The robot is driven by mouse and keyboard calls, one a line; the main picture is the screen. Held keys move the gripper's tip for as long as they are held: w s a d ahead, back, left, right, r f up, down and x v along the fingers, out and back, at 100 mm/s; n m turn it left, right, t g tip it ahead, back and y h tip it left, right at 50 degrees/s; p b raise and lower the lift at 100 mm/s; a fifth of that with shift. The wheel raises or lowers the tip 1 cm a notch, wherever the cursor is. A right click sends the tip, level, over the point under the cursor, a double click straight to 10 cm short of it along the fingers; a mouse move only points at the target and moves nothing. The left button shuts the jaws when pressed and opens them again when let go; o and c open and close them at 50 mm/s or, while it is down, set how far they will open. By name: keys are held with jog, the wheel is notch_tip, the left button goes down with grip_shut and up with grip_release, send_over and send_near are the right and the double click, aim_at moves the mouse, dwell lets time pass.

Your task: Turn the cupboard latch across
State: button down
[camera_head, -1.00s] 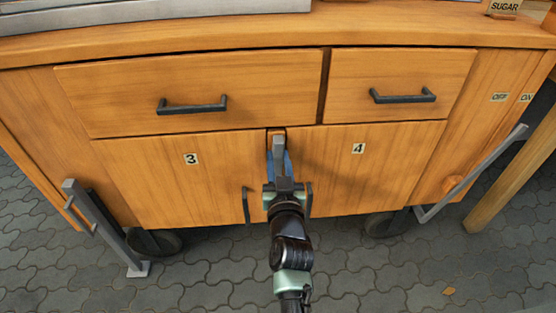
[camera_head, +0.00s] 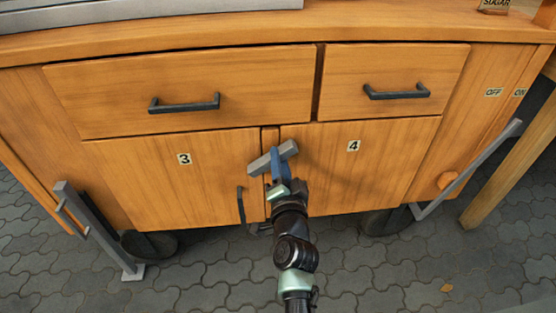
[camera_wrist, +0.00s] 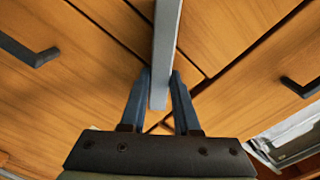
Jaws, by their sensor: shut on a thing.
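The cupboard latch (camera_head: 259,164) is a grey bar at the top of the gap between door 3 (camera_head: 180,185) and door 4 (camera_head: 370,165). It lies slantwise across the gap, its right end higher than its left. A blue finger hides part of its middle in the head view. My gripper (camera_head: 276,158) is shut on the latch from below. In the wrist view, the latch (camera_wrist: 167,40) runs between the two blue fingers of my gripper (camera_wrist: 160,75). Both doors look closed.
Two drawers with dark handles (camera_head: 185,104) (camera_head: 397,92) are above the doors. Dark door handle (camera_head: 241,204) stands left of my arm. A slanted grey bar (camera_head: 465,175) is at the right and another grey bar (camera_head: 95,225) at the left. Paving lies in front.

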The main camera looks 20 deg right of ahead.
jog(key=shift+s+d+f+m, duration=0.1)
jog(key=shift+f+m, duration=0.1)
jog(key=shift+m, duration=1)
jog(key=shift+w+d+f+m, duration=0.1)
jog(key=shift+f+m, duration=0.1)
jog(key=shift+m, duration=1)
jog(key=shift+s+f+m, duration=0.1)
jog(key=shift+f+m, duration=0.1)
jog(key=shift+m, duration=1)
jog(key=c, duration=0.6)
grip_release()
jog(key=shift+c, duration=0.2)
jog(key=p+v, duration=0.2)
jog(key=v, duration=1.1)
